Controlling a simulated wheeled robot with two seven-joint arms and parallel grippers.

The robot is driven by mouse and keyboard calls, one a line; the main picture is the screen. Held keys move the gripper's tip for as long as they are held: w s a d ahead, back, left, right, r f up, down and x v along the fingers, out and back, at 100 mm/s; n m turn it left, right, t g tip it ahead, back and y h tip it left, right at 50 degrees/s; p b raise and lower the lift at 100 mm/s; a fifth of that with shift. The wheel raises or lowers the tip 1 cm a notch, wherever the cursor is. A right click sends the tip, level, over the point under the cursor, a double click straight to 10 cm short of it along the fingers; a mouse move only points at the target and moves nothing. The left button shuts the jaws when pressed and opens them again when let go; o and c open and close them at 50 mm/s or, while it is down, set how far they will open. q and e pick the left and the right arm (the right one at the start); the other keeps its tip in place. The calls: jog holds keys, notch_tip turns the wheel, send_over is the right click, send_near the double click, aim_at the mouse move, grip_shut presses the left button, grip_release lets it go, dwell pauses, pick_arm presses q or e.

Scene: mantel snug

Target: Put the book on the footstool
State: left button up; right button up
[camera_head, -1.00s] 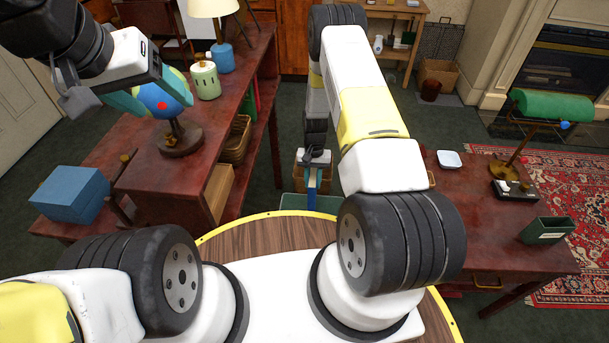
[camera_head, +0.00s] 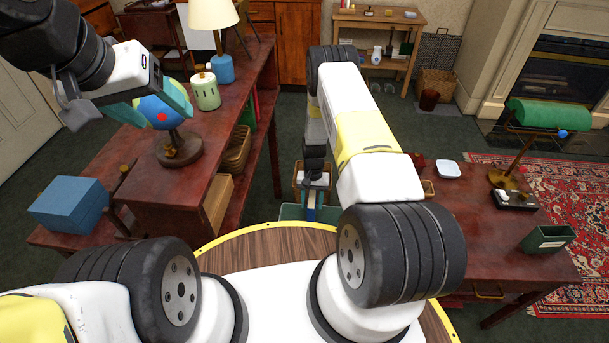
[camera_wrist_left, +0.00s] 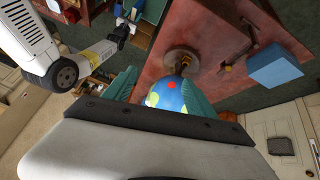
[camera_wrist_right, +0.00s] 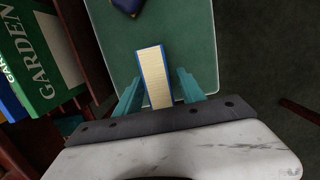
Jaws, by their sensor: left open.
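The book (camera_wrist_right: 156,78) has blue covers and cream page edges. It stands edge-on between the teal fingers of my right gripper (camera_wrist_right: 158,88), which is shut on it. In the head view the blue book (camera_head: 311,206) shows small below my right gripper. Beneath it is a green rounded top, apparently the footstool (camera_wrist_right: 190,35), also partly seen in the head view (camera_head: 290,212). Whether the book touches it I cannot tell. My left gripper (camera_head: 165,98) is open, its fingers on either side of the globe (camera_wrist_left: 166,95); contact is unclear.
Large books marked GARDEN (camera_wrist_right: 35,65) stand left of the footstool. A dark blue item (camera_wrist_right: 126,4) lies on its far part. A red-brown desk (camera_head: 215,125) with lamp and green jar is at left; a low table (camera_head: 465,230) is at right.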

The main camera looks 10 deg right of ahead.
jog(key=shift+r, duration=0.1)
jog(key=r, duration=0.4)
jog(key=w+r, duration=0.1)
jog(key=r, duration=0.6)
jog(key=shift+w+d+r, duration=0.25)
jog(key=shift+w+r, duration=0.1)
jog(key=shift+r, duration=0.05)
jog(key=s+a+r+n+t+y, duration=0.1)
jog(key=s+r+t, duration=0.1)
jog(key=r, duration=1.5)
jog(key=s+a+r+t, duration=0.1)
jog(key=s+r+t, duration=0.1)
jog(key=r, duration=1.5)
jog(key=s+r+n+t, duration=0.1)
jog(key=s+r+t, duration=0.1)
jog(key=s+r, duration=0.5)
jog(key=s+r+n+t, duration=0.1)
jog(key=s+r, duration=0.5)
jog(key=s, duration=0.9)
jog(key=shift+a+r+n+t+y, duration=0.3)
jog(key=shift+r+n+t+y, duration=0.1)
jog(key=shift+t, duration=0.1)
jog(key=shift+s, duration=0.1)
